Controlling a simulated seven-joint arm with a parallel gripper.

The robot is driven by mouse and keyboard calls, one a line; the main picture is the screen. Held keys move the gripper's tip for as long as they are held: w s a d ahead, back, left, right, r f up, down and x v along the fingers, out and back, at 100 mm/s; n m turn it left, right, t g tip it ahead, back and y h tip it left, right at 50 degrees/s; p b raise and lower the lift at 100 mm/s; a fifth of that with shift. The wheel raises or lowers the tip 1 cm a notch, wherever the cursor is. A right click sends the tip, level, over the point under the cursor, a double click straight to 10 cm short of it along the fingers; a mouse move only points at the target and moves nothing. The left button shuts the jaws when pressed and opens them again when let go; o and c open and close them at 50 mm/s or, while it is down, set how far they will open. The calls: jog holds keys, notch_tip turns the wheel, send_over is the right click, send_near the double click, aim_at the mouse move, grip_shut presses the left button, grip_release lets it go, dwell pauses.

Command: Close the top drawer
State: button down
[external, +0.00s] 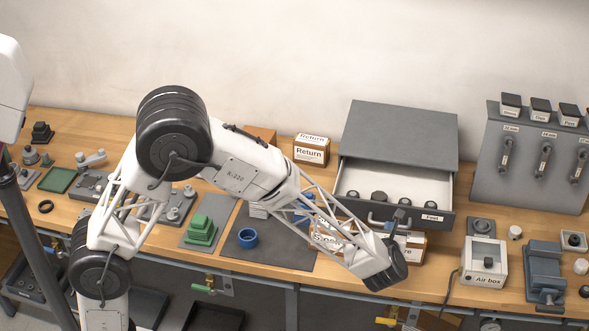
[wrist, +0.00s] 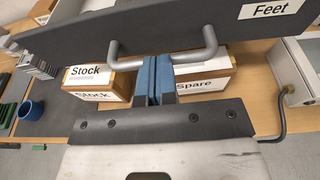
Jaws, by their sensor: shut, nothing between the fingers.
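The grey drawer unit (external: 405,125) stands at the back of the bench. Its drawer, with a dark front labelled "Feet" (external: 346,198), is pulled out and shows a pale inside with several dark round pieces. The drawer's grey bar handle shows in the wrist view (wrist: 208,42) at top centre. My gripper (external: 400,216) is in front of the drawer front, by the handle. In the wrist view its blue fingers (wrist: 155,72) are together and empty, with their tips at the middle of the handle bar. I cannot tell whether they touch it.
Boxes labelled "Stock" (wrist: 90,76) and "Spare" (wrist: 205,82) sit below the drawer front. A box labelled "Return" (external: 312,150) stands left of the unit.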

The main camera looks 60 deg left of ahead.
aim_at(392, 208)
jog(key=r+x, duration=0.1)
jog(key=x, duration=0.4)
jog(key=r+x, duration=0.1)
jog(key=x, duration=0.5)
jog(key=r+x, duration=0.1)
jog(key=x, duration=0.5)
jog(key=shift+w+a+r, duration=0.2)
jog(key=shift+w+r, duration=0.1)
jog(key=shift+w, duration=0.1)
jog(key=shift+w+a+r, duration=0.1)
jog(key=shift+w+a, duration=0.35)
jog(key=shift+w+r, duration=0.1)
jog(key=v, duration=1.4)
jog(key=shift+s+d+f, duration=0.2)
jog(key=shift+s+f, duration=0.05)
jog(key=shift+s, duration=0.1)
